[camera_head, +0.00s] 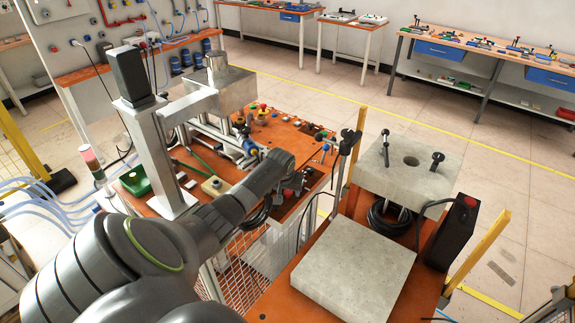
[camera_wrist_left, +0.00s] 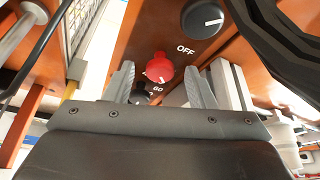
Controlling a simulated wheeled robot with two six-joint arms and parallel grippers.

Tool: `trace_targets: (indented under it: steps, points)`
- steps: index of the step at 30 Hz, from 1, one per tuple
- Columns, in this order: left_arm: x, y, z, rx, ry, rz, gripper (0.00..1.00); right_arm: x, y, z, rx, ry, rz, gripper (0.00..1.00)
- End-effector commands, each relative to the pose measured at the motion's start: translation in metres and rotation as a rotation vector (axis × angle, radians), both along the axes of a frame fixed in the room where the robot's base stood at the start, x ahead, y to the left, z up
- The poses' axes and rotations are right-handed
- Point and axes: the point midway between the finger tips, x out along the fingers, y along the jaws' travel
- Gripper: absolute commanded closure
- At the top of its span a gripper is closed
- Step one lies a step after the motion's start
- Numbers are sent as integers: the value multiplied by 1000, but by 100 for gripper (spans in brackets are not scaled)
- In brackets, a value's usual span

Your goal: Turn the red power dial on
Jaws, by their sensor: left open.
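The red power dial (camera_wrist_left: 159,67) is a small round knob on an orange-brown panel, upper middle of the left wrist view. A white mark shows on its face, and part of a printed scale shows below it. My left gripper (camera_wrist_left: 160,85) is open, with one finger on each side of the dial in the picture. I see no finger clearly touching it, and the depth gap is hard to judge. In the head view my left gripper (camera_head: 296,182) is at the right edge of the orange bench, small and partly hidden by its own wrist. My right gripper is not in view.
A larger black dial (camera_wrist_left: 203,18) marked OFF sits above and right of the red one. Black cables cross the wrist view's upper corners. In the head view, a stone slab (camera_head: 350,268) and a block with a hole (camera_head: 408,171) stand right of the arm.

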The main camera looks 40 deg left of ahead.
Motion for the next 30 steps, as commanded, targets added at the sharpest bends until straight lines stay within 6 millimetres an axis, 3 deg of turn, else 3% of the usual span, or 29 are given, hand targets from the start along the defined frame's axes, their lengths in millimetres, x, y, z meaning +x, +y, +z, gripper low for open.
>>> trace_targets:
  steps: [5, 11, 30]
  points:
    - [-1, 0, 3, 0, -1, 0, 49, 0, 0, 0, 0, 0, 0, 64]
    - [-7, -3, 20, 1, -3, 0, 49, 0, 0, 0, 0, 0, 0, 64]
    - [-43, -22, 117, 4, -3, -2, 49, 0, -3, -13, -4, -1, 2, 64]
